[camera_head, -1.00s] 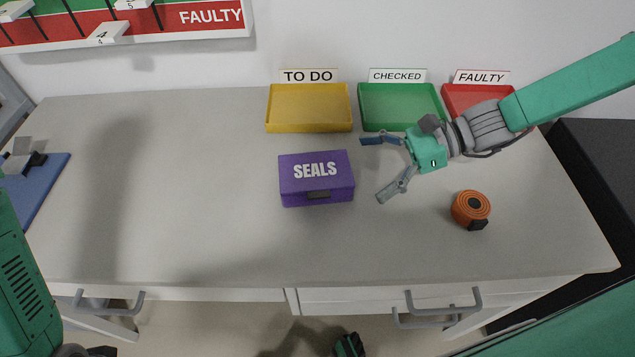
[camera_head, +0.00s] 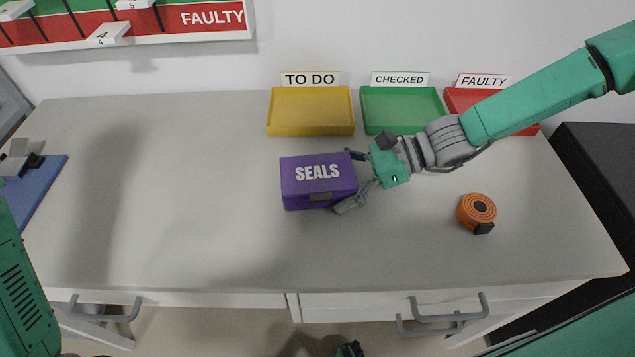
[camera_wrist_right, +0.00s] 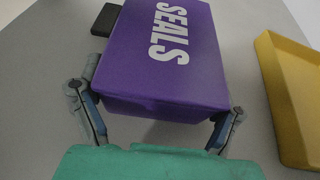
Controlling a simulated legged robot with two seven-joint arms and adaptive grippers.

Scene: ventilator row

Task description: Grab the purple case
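The purple case (camera_head: 318,182) marked SEALS lies on the table below the yellow tray. It fills the upper middle of the right wrist view (camera_wrist_right: 165,60). My right gripper (camera_head: 348,182) is at the case's right end, with its two fingers spread on either side of it. In the right wrist view the fingers (camera_wrist_right: 160,105) straddle the near end of the case, very close to its sides; firm contact cannot be made out. The case sits flat on the table. My left gripper is out of view.
Yellow TO DO (camera_head: 311,131), green CHECKED (camera_head: 402,128) and red FAULTY (camera_head: 463,92) trays stand along the back. An orange round object (camera_head: 477,208) lies right of the case. A blue mat (camera_head: 42,190) is at far left. The table's middle left is clear.

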